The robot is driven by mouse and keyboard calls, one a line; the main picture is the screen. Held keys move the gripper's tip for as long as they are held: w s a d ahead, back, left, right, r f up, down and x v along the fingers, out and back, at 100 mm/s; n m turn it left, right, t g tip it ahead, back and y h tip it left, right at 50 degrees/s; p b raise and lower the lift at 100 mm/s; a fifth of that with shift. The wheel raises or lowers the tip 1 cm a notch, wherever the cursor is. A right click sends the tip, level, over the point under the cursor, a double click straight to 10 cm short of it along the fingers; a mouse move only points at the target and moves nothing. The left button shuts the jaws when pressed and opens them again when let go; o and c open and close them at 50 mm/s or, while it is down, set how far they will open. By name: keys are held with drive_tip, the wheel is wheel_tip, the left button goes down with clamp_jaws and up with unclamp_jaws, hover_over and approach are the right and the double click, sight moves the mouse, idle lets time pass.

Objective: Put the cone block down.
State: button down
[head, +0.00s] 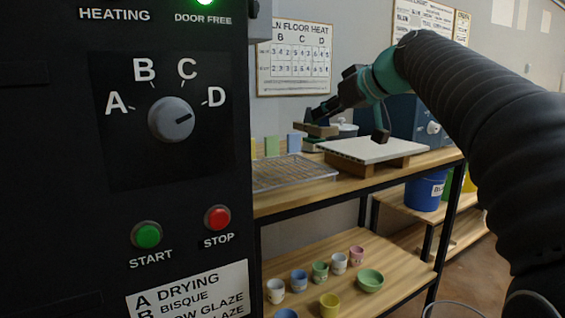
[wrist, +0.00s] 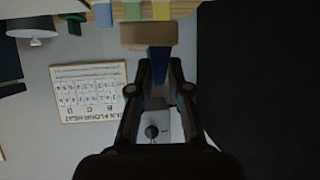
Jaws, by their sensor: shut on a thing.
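The cone block shows as a tan bar (head: 316,130) at the end of my gripper (head: 322,112) in the head view. In the wrist view the tan bar (wrist: 148,36) lies beyond my fingertips, with a dark blue upright piece between it and the fingers. My gripper (wrist: 160,80) is shut on this piece. In the head view the block is over the back of the wooden table (head: 300,196), near the small colored tiles. Whether its underside touches anything is hard to tell.
A pale slab (head: 372,150) on wooden supports stands right of the block. A wire rack (head: 292,172) lies in front of it. Yellow, green and blue tiles (head: 272,146) stand behind the rack. The black control cabinet (head: 60,200) fills the left. Several cups stand on the lower shelf (head: 395,262).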

drive_tip(key=w+a+f, duration=0.1)
drive_tip(key=a+f, duration=0.1)
drive_tip(key=a, duration=0.1)
drive_tip(key=w+a+f, duration=0.2)
drive_tip(key=a, duration=0.1)
drive_tip(key=w+a+f, duration=0.1)
drive_tip(key=a+f, duration=0.1)
drive_tip(key=a, duration=0.1)
drive_tip(key=shift+w+a+f, duration=0.2)
drive_tip(key=shift+w, duration=0.15)
drive_tip(key=shift+f, duration=2)
drive_tip(key=shift+f+b, duration=0.15)
drive_tip(key=shift+b, duration=0.15)
drive_tip(key=c, duration=1.1)
unclamp_jaws()
drive_tip(key=shift+r, duration=0.2)
drive_tip(key=v, duration=1.2)
drive_tip(key=shift+b, duration=0.3)
